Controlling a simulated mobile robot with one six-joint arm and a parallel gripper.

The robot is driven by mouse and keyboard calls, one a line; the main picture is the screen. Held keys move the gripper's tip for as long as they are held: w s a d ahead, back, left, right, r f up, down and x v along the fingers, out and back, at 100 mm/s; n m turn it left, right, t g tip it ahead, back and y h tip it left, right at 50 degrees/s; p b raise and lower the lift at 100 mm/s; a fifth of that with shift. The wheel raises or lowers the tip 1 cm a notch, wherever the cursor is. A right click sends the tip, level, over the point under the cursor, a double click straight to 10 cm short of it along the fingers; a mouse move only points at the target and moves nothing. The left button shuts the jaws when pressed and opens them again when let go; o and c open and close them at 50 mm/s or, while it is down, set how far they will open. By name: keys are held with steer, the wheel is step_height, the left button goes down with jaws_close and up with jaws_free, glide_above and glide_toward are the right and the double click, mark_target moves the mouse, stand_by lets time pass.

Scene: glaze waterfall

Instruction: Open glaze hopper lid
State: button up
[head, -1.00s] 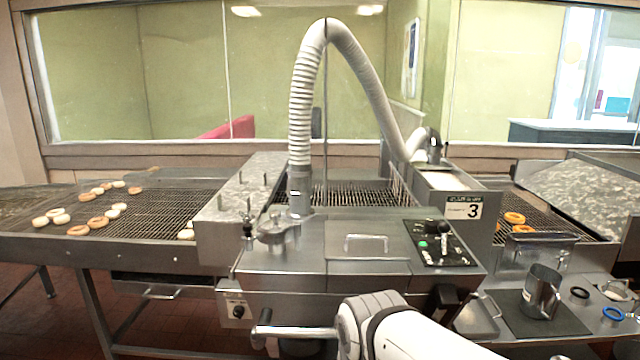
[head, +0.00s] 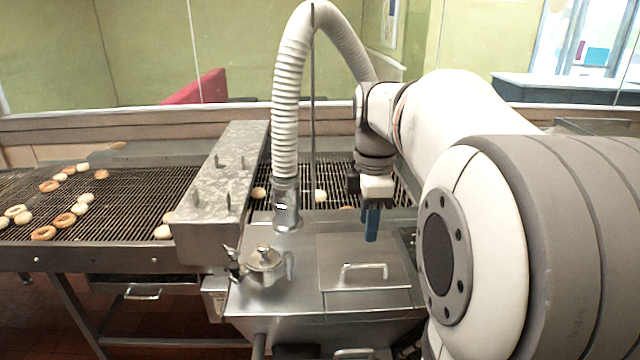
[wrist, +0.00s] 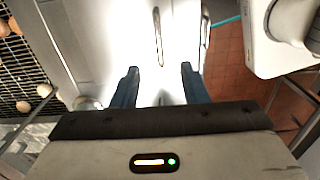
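The glaze hopper lid (head: 340,250) is a flat metal plate lying shut on the hopper top. Its bar handle (head: 364,267) stands near its front part and also shows in the wrist view as a thin bright bar (wrist: 157,36). My gripper (head: 371,228) points down with blue fingers above the rear part of the lid, behind and above the handle. In the wrist view my gripper (wrist: 159,68) has its two fingers wide apart with nothing between them, and the handle lies ahead of the gap.
A ribbed white hose (head: 288,120) rises left of the lid, beside a round metal cap (head: 264,258). A conveyor mesh (head: 120,205) with several doughnuts runs at left. My arm hides the control panel and right side. A second handle (head: 354,353) is on the hopper's front.

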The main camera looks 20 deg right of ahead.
mark_target(366, 264)
step_height(366, 264, down, 11)
steer(key=b, duration=0.8)
steer(key=shift+d+r+b, duration=0.15)
steer(key=shift+b, duration=0.2)
steer(key=shift+c, duration=0.6)
jaws_close()
stand_by(0.4)
